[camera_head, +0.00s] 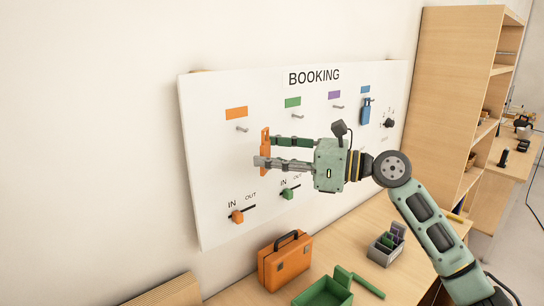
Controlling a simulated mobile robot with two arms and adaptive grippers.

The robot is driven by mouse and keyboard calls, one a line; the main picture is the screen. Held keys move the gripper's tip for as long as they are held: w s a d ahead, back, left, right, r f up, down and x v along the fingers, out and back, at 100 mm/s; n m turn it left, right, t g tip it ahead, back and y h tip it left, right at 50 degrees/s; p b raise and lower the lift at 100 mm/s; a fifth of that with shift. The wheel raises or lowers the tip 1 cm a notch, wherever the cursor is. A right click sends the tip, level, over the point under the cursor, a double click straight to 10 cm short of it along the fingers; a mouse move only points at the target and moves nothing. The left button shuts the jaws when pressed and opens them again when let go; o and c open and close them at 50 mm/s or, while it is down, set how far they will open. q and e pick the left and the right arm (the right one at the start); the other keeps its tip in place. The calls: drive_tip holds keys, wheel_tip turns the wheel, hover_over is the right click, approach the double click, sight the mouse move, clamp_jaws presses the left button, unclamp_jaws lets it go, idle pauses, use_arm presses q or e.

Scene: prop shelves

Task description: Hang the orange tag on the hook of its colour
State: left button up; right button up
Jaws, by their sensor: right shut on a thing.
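The orange tag (264,138) is upright between the fingertips of my right gripper (264,150), which is shut on it. The gripper holds it in front of the white BOOKING board (205,165), below and right of the hook (241,128) under the orange label (236,113). The tag and that hook are apart in the picture. I cannot tell how far the tag is from the board. My left gripper is not in view.
Hooks under the green label (293,102) and purple label (334,95) look empty. A blue tag (366,112) hangs under the blue label (365,89). An orange toolbox (285,262), green tray (322,293) and grey box (383,250) stand below. A wooden shelf (450,100) rises right.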

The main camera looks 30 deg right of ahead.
drive_tip(key=shift+w+a+p, duration=0.15)
drive_tip(key=shift+w+p, duration=0.05)
drive_tip(key=shift+w, duration=0.7)
drive_tip(key=shift+w+a+p, duration=0.15)
drive_tip(key=shift+w, duration=0.75)
drive_tip(key=shift+w+a+f, duration=0.15)
drive_tip(key=shift+w, duration=0.75)
drive_tip(key=shift+w+a+f, duration=0.1)
drive_tip(key=shift+w, duration=0.8)
drive_tip(key=shift+f, duration=0.35)
drive_tip(key=shift+p, duration=0.75)
drive_tip(key=o, duration=1.1)
